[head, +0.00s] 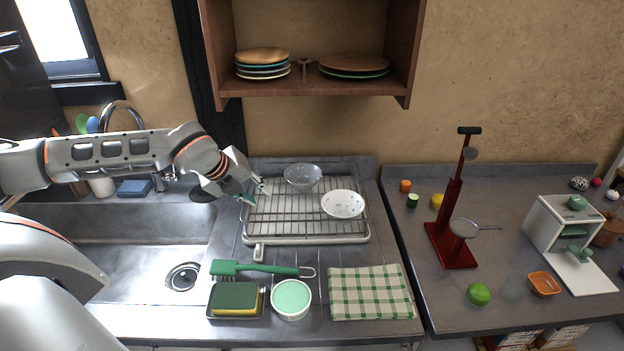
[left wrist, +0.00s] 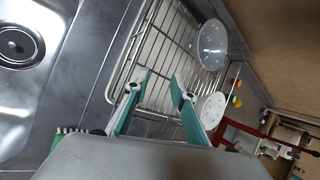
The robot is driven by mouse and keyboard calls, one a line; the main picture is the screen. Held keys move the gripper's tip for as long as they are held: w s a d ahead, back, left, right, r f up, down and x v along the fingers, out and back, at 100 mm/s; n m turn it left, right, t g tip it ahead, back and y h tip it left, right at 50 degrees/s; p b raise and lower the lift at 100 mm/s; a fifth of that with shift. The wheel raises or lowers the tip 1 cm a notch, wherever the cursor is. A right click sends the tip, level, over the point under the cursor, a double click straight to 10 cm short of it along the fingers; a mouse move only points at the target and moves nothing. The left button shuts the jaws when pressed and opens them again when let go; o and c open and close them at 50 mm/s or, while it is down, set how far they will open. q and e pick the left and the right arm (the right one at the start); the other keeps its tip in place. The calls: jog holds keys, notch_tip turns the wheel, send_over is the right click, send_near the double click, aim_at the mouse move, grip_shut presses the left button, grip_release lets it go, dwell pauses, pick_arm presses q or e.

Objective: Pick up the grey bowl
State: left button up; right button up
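The grey bowl (head: 303,177) looks translucent and sits upright at the back of the wire dish rack (head: 262,222). It also shows in the left wrist view (left wrist: 212,44), beyond the fingertips. A white speckled bowl (head: 342,204) sits in the rack to its right and nearer; the left wrist view shows it too (left wrist: 211,108). My left gripper (head: 256,192) is over the left side of the rack, left of the grey bowl and apart from it. Its two green fingers (left wrist: 154,82) are spread with nothing between them. My right gripper is not in view.
A wall shelf (head: 310,88) with stacked plates hangs above the rack. The sink (head: 140,245) is at left. A green brush, a sponge and a green-topped round dish (head: 291,299) lie in front. A red stand (head: 452,245) is at right.

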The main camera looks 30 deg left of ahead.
pick_arm(q)
jog(key=shift+w+a, duration=0.25)
jog(key=shift+w, duration=0.05)
jog(key=p, duration=0.2)
send_near(288, 179)
jog(key=x, duration=0.4)
jog(key=shift+s+a+f, duration=0.1)
jog(key=shift+f, duration=0.4)
jog(key=shift+w+p, duration=0.3)
jog(key=shift+w, duration=0.4)
jog(key=x, duration=0.5)
jog(key=shift+a+f, duration=0.1)
grip_shut()
